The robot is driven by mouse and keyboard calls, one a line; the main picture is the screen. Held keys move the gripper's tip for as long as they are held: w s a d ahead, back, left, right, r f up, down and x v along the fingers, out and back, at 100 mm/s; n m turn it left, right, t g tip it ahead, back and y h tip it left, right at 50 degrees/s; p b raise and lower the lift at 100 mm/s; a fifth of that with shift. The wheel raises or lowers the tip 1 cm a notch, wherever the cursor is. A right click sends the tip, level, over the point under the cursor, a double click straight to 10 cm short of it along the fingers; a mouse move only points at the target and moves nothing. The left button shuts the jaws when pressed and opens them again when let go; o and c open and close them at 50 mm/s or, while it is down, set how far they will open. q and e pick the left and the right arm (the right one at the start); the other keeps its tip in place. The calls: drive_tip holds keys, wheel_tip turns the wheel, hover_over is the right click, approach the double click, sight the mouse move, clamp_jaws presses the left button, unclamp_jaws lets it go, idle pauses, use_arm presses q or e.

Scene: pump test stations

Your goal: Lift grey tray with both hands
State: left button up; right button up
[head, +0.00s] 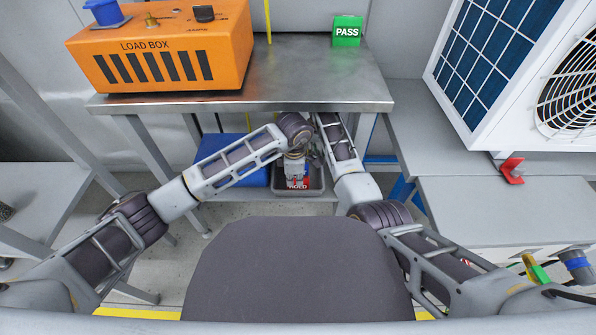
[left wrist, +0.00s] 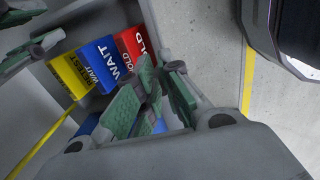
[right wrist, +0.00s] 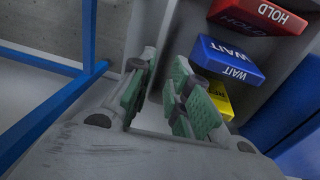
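The grey tray (head: 319,187) sits low on the lower shelf under the metal bench. It holds a red HOLD block (right wrist: 258,14), a blue WAIT block (right wrist: 229,60) and a yellow block (right wrist: 218,99). My left gripper (left wrist: 166,68) is at the tray with its green-padded fingers apart; the head view shows it (head: 297,156) just above the tray. My right gripper (right wrist: 166,58) is also open, its fingers around the tray's wall (right wrist: 168,35). Whether the left fingers straddle the rim is unclear. The right fingertips are largely hidden in the head view.
The bench top (head: 300,75) overhangs the tray and carries an orange load box (head: 160,50) and a green PASS block (head: 347,31). A blue bin (head: 232,160) stands left of the tray. Blue frame bars (right wrist: 85,45) lie near the right gripper.

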sight(295, 190)
use_arm(q)
drive_tip(key=shift+w, duration=0.2)
use_arm(e)
drive_tip(key=shift+w, duration=0.25)
use_arm(q)
drive_tip(key=shift+f, duration=0.1)
use_arm(e)
drive_tip(key=shift+f, duration=0.1)
